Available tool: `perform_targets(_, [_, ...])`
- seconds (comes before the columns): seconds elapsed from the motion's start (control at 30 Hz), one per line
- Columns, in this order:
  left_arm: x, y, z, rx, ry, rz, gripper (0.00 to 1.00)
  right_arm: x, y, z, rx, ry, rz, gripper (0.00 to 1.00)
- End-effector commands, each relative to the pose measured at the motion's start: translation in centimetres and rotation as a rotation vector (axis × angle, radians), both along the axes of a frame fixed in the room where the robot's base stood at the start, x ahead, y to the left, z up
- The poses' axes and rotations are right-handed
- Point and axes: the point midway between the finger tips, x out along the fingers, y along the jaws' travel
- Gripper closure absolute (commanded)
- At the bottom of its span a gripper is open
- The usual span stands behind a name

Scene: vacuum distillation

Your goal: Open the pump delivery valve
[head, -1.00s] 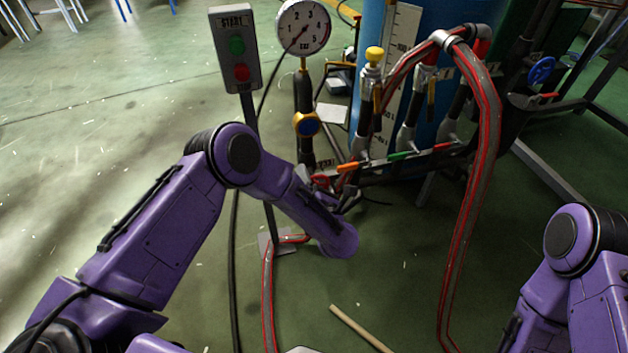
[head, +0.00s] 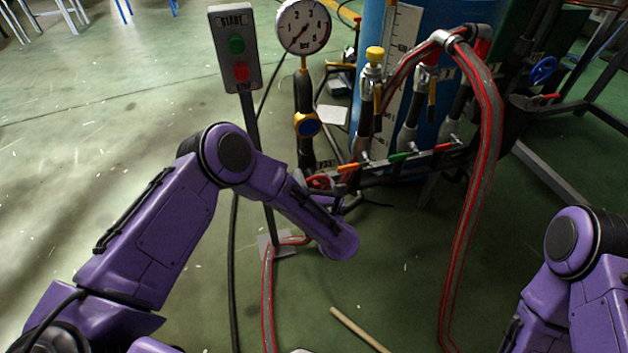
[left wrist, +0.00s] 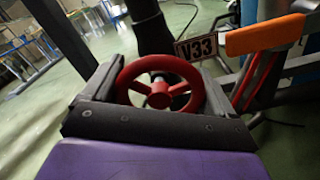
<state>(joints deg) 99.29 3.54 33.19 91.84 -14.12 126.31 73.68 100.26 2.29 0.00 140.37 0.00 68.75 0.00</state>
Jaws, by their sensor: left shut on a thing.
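A red valve handwheel (left wrist: 160,62) with spokes fills the middle of the left wrist view, beside a plate marked V33 (left wrist: 196,47). In the head view the handwheel (head: 318,182) is small and partly hidden at the foot of the dark gauge pipe. My left gripper (left wrist: 160,90) is shut on the handwheel, with one dark finger on each side of its rim. I cannot tell how far the valve is turned. My right arm shows at the lower right of the head view, but its gripper is out of view.
A START button box (head: 236,50) on a post and a pressure gauge (head: 304,26) stand close by. A valve row with an orange lever (head: 348,168) lies just right of the handwheel. Red-striped hoses (head: 478,180) hang at the right.

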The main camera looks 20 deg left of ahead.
Motion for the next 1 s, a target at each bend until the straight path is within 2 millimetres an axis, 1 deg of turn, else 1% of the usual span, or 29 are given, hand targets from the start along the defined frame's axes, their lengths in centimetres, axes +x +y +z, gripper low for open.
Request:
perform_targets(0.13, [0.0,-0.1,0.0,0.0,0.002,-0.004,0.44,0.0,0.0,0.0,0.0,0.0,0.0,0.57])
perform_targets(0.17, [0.0,-0.1,-0.1,0.001,0.003,-0.004,0.07,0.0,0.0,0.0,0.0,0.0,0.0,0.57])
perform_targets(0.2, [0.0,-0.1,0.0,0.001,0.003,-0.004,0.0,0.0,0.0,0.0,0.0,0.0,0.0,0.57])
perform_targets(0.37, [0.0,-0.1,0.0,0.001,0.002,-0.002,0.0,0.0,0.0,0.0,0.0,0.0,0.0,0.57])
perform_targets(0.47, [-0.4,-0.4,0.1,0.001,0.002,-0.003,0.0,0.0,0.0,0.2,0.0,0.0,0.0,0.57])
perform_targets(0.57, [-1.7,-1.3,0.2,0.001,0.004,-0.007,0.0,0.0,0.0,0.7,0.0,0.0,0.0,0.57])
perform_targets(0.8, [-6.4,-4.6,0.2,0.002,0.004,-0.009,0.0,0.0,0.0,2.0,0.0,0.0,0.0,0.57])
perform_targets(0.9, [-7.8,-5.4,0.1,0.001,0.003,-0.006,0.0,0.0,0.0,2.2,0.0,0.0,0.0,0.57])
perform_targets(1.0, [-8.6,-5.9,0.0,0.001,0.002,-0.004,0.0,0.0,0.0,2.3,0.0,0.0,0.0,0.57])
